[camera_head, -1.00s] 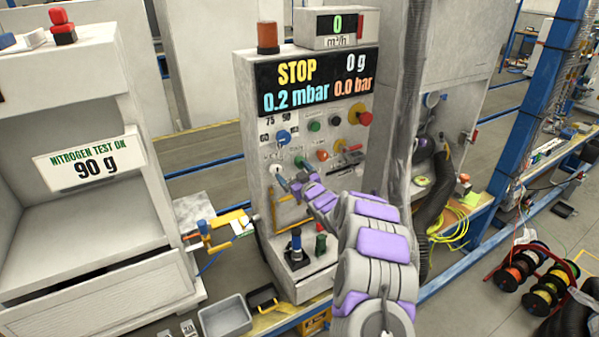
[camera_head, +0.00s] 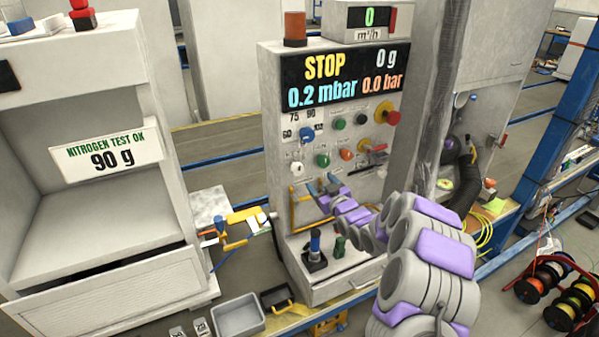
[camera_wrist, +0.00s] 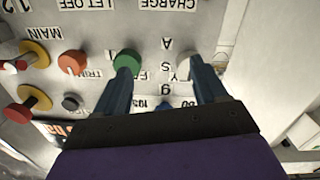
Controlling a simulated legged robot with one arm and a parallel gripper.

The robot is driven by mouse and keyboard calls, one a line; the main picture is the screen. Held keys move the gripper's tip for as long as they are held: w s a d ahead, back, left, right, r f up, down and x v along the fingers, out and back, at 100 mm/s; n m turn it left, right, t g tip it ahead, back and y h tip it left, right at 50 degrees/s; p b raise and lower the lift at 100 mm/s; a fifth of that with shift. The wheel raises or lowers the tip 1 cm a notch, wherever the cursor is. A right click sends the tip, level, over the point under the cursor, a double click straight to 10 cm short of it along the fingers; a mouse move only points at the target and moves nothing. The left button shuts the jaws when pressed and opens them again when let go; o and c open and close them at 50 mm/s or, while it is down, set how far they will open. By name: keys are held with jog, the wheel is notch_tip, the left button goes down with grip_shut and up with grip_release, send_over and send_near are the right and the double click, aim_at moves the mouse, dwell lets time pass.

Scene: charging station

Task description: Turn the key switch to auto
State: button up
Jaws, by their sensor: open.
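The control panel (camera_head: 280,205) carries a white round knob (camera_head: 297,168) at its left side, which seems to be the key switch. Its label is too small to read in the head view, so I cannot tell its setting. My gripper (camera_head: 323,184) is open and empty, apart from the panel controls, below and to the right of the white knob. In the wrist view, turned upside down, my gripper's two fingers (camera_wrist: 160,82) stand apart. The green button (camera_wrist: 127,62) is at the left fingertip. A whitish knob (camera_wrist: 193,50) is at the right fingertip, partly hidden.
The display (camera_head: 340,78) reads STOP, 0.2 mbar, 0 g and 0.0 bar. A blue selector (camera_head: 308,134), an orange-red button (camera_head: 346,154) and a red knob (camera_head: 393,117) crowd the panel. A yellow bar handle (camera_head: 294,212) and a blue-topped joystick (camera_head: 315,245) are below.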

jog(key=b+v, duration=0.2)
jog(key=v, duration=1.1)
jog(key=shift+s+f, duration=0.2)
jog(key=shift+f, duration=0.05)
dwell(0.7)
dwell(0.6)
